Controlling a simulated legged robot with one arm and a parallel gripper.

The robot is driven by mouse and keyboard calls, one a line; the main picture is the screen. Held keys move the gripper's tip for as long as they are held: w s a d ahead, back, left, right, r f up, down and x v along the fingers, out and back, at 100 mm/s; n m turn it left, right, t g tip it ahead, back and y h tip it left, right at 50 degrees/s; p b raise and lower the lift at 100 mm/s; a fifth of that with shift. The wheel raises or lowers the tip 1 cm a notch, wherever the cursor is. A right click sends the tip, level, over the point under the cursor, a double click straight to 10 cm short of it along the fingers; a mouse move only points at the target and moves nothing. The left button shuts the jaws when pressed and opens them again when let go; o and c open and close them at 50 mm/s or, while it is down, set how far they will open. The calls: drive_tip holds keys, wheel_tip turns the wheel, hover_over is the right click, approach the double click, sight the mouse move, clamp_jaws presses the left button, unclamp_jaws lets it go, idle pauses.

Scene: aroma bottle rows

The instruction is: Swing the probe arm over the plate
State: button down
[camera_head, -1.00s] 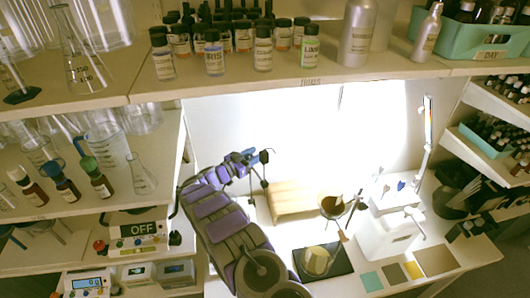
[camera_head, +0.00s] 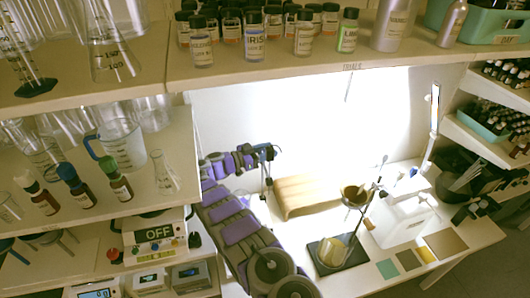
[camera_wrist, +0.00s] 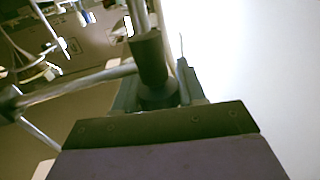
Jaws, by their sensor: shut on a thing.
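My gripper (camera_head: 266,153) is at the left of the lit bench, at the top of a thin dark upright stand (camera_head: 269,185). In the wrist view my gripper (camera_wrist: 155,92) is shut on a dark cylindrical grip of the probe arm (camera_wrist: 149,58). A grey rod (camera_wrist: 85,84) runs left from near this grip to a dark joint. The black plate (camera_head: 357,262) lies on the bench to the lower right of my gripper, apart from it. A pale yellow beaker (camera_head: 332,250) stands on the plate. The probe tip cannot be made out.
A wooden block (camera_head: 305,196) stands between my gripper and the plate's far side. A brown bowl on a stand (camera_head: 354,194) and a white box (camera_head: 405,222) are right of it. A bottle shelf (camera_head: 330,76) hangs above; shelves with scales crowd the left.

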drive_tip(key=shift+w+a+r, duration=0.1)
drive_tip(key=shift+a+r, duration=0.05)
drive_tip(key=shift+r, duration=0.05)
drive_tip(key=c, duration=1)
unclamp_jaws()
drive_tip(key=shift+o, duration=1.3)
drive_tip(key=shift+a+f, duration=0.1)
drive_tip(key=shift+a, duration=0.05)
